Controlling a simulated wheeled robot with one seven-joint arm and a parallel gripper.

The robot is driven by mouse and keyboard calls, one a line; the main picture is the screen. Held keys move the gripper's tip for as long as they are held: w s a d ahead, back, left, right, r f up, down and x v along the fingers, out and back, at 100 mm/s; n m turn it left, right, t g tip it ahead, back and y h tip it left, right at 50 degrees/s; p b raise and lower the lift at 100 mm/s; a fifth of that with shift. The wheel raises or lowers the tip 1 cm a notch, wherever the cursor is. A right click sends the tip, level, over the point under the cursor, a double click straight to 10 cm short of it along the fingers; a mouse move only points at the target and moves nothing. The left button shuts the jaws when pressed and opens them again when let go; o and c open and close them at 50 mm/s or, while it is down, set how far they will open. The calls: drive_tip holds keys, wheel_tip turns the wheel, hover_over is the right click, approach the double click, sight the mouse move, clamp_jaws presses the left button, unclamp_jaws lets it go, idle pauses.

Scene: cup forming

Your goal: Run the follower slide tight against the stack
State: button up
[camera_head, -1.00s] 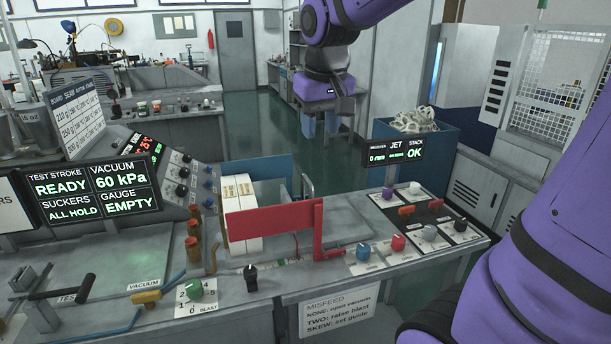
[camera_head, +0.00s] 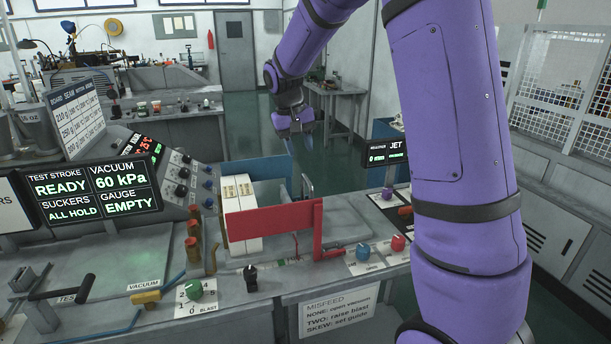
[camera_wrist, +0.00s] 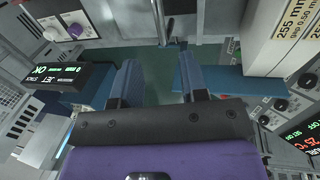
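The stack of white cartons (camera_head: 240,207) with yellowish labels stands behind the red plate (camera_head: 285,222). A thin metal upright (camera_head: 307,187), which looks like the follower slide's handle, stands to the right of the stack with a clear space between them. In the wrist view the stack (camera_wrist: 283,38) is at the upper right and the upright (camera_wrist: 163,24) at the top middle. My gripper (camera_head: 296,138) hangs above and behind the upright, pointing down. In the wrist view its two fingers (camera_wrist: 159,80) are apart with nothing between them.
A blue plate (camera_head: 257,171) runs behind the stack. Knobs (camera_head: 363,251) and a small JET display (camera_head: 388,152) stand right of the bay. A status screen (camera_head: 95,191) reads READY, 60 kPa, ALL HOLD, EMPTY. My arm hides part of the right side.

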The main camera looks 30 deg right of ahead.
sight(306, 179)
drive_tip(key=f, duration=0.3)
drive_tip(key=d+f, duration=0.1)
drive_tip(key=f, duration=0.4)
drive_tip(key=shift+s+d+f, duration=0.25)
drive_tip(key=shift+d+f, duration=0.1)
drive_tip(key=shift+f, duration=0.05)
clamp_jaws()
drive_tip(key=shift+a, duration=0.1)
